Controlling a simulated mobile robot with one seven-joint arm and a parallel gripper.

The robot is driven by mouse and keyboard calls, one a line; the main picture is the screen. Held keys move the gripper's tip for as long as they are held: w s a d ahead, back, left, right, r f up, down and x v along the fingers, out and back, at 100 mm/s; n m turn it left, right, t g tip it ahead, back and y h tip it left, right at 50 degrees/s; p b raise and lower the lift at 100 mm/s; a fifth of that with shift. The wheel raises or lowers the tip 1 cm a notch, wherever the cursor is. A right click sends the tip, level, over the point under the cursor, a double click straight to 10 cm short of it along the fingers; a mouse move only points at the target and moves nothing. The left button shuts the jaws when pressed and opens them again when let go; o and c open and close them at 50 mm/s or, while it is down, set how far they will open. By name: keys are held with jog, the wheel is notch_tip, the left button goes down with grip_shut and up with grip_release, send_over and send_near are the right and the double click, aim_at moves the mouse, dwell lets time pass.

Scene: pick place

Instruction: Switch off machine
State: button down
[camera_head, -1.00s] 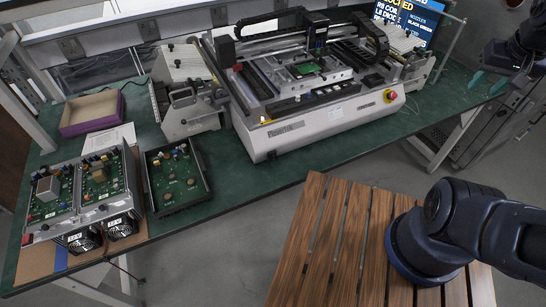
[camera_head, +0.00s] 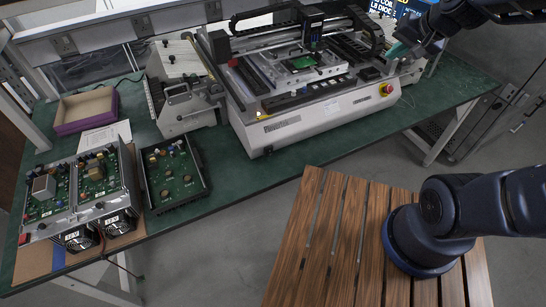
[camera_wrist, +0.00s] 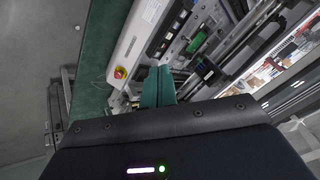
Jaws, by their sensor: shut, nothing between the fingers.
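The machine (camera_head: 325,118) is a long white and grey unit on the green table; its front and top also show in the wrist view (camera_wrist: 135,35). A red button on a yellow base (camera_head: 387,88) sits at the right end of its front; it also shows in the wrist view (camera_wrist: 120,73), left of the fingers. My gripper (camera_head: 398,50) has green fingers, shut and empty, above the machine's right end and a little above the red button. In the wrist view the fingers (camera_wrist: 158,84) are together.
A grey feeder unit (camera_head: 185,95) stands left of the machine. A purple box (camera_head: 86,111), an open circuit board tray (camera_head: 175,174) and power units (camera_head: 80,195) are on the left. A wooden slatted surface (camera_head: 330,235) is in front. A monitor (camera_head: 405,10) stands behind.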

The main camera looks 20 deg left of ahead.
jog(key=a+f+m+y, duration=0.1)
jog(key=a+f, duration=0.1)
jog(key=a, duration=0.5)
jog(key=a+f+m+y, duration=0.1)
jog(key=a+f, duration=0.2)
jog(key=a, duration=0.5)
jog(key=m+h, duration=0.3)
jog(key=m, duration=0.1)
send_over(270, 152)
jog(key=d, duration=0.3)
notch_tip(270, 152, down, 15)
jog(key=s+d+f+m+t+h, duration=0.1)
jog(key=s+d+f+m+h, duration=0.1)
jog(key=s+f, duration=0.7)
jog(key=shift+s+t+h, duration=0.3)
jog(key=shift+s+h, duration=0.3)
jog(key=shift+s, duration=0.15)
jog(key=shift+d+f, duration=0.1)
jog(key=shift+f, duration=0.05)
jog(key=x, duration=0.9)
jog(key=shift+w+f, duration=0.15)
jog(key=shift+f, duration=0.05)
jog(key=shift+w+a+f, duration=0.2)
jog(key=shift+w+a, duration=0.3)
jog(key=shift+w, duration=0.05)
jog(key=shift+w+a+f, duration=0.25)
jog(key=shift+w+a, duration=0.2)
jog(key=shift+w, duration=0.15)
jog(key=shift+w+a, duration=0.4)
jog(key=shift+a, duration=0.05)
